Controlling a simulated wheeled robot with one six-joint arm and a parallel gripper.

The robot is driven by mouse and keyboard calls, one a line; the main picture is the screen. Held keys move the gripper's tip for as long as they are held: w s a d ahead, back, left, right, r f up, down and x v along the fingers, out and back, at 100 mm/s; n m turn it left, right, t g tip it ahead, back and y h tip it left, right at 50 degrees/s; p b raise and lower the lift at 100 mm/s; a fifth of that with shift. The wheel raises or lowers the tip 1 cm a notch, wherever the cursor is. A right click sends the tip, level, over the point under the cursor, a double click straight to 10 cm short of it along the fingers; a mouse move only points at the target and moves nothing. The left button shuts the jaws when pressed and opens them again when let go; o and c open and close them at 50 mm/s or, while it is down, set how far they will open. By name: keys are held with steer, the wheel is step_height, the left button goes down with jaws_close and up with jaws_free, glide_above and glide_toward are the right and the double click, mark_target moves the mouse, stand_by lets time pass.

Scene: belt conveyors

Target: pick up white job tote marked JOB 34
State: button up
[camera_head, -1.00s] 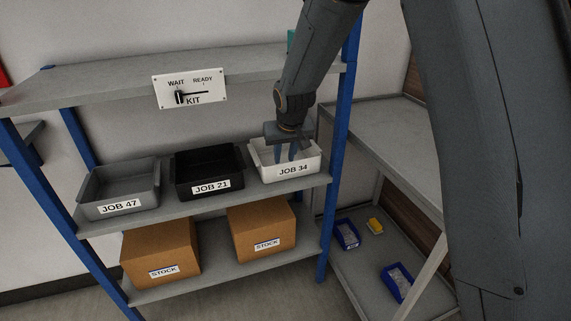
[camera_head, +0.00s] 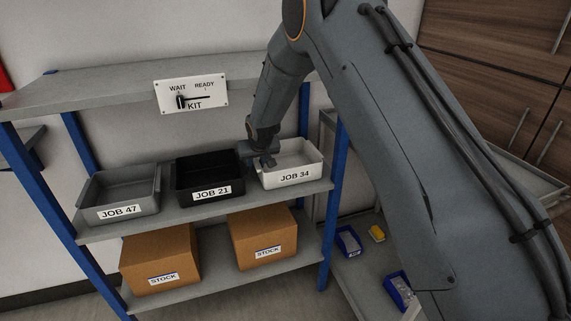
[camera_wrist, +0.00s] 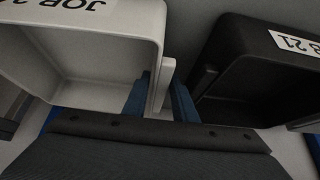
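The white tote marked JOB 34 (camera_head: 294,176) stands upright on the middle shelf at its right end. It fills the upper left of the wrist view (camera_wrist: 95,50). My gripper (camera_head: 264,161) is at its left wall. In the wrist view my gripper (camera_wrist: 160,98) has one blue finger inside the tote and the other outside. The wall and its small outer lip fill the narrow gap between them, so the fingers look shut on this wall. The tote's base appears to rest on the shelf.
The black tote marked JOB 21 (camera_head: 211,191) is close on the left, with a narrow gap. The grey tote marked JOB 47 (camera_head: 122,210) is farther left. Stock boxes (camera_head: 160,262) fill the shelf below. The upper shelf (camera_head: 120,88) carries a WAIT/READY sign (camera_head: 191,93); a blue post (camera_head: 334,200) stands right.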

steer(key=shift+x, duration=1.15)
steer(key=shift+c, duration=0.4)
jaws_close()
steer(key=shift+r, duration=0.2)
